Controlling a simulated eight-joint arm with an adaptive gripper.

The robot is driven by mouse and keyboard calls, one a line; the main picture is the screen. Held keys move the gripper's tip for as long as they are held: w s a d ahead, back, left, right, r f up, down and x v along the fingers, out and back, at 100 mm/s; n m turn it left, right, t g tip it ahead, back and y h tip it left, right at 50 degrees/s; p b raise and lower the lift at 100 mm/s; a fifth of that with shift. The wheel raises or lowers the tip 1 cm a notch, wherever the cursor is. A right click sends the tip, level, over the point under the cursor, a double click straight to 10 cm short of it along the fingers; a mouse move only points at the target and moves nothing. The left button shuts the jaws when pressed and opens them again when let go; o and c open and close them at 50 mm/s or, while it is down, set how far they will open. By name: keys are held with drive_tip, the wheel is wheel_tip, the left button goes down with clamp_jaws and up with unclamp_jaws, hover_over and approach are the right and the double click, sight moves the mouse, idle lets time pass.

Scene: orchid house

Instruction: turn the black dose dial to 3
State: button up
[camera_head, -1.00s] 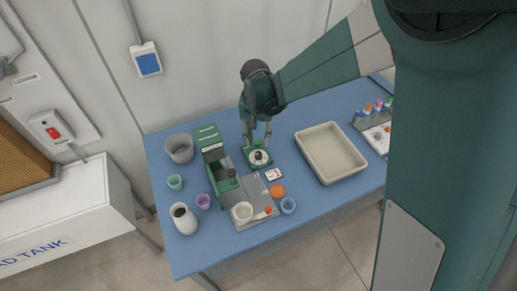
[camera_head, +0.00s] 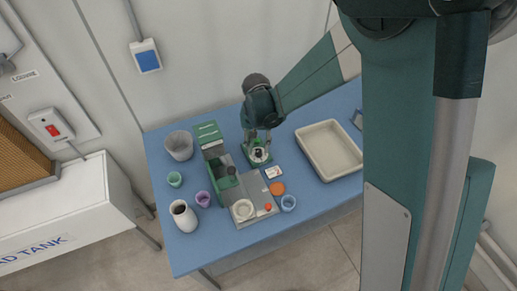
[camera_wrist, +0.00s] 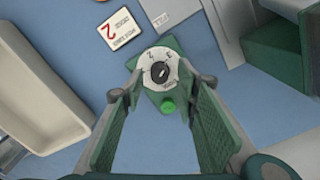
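The black dose dial (camera_wrist: 161,72) is a small round knob on a white numbered plate (camera_wrist: 154,56), fixed to a green base (camera_wrist: 156,92) with a green button (camera_wrist: 168,106). In the head view the dial (camera_head: 258,154) is near the middle of the blue table. My gripper (camera_wrist: 165,86) is open, with one finger on each side of the dial's base and nothing between the pads. I cannot tell whether it touches the base. In the head view my gripper (camera_head: 257,138) is right above the dial. The dial's pointer setting is too small to read surely.
A white card with a red 2 (camera_wrist: 120,30) lies beside the dial. A green and grey machine (camera_head: 211,140) stands left of it, a cream tray (camera_head: 328,150) right. Cups, an orange disc (camera_head: 277,188) and a white vase (camera_head: 183,216) stand nearby.

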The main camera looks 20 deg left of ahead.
drive_tip(key=shift+f, duration=0.9)
drive_tip(key=c, duration=0.9)
drive_tip(key=shift+n+b, duration=0.4)
drive_tip(key=shift+b, duration=0.1)
drive_tip(key=o, duration=0.9)
drive_tip(key=shift+r, duration=0.2)
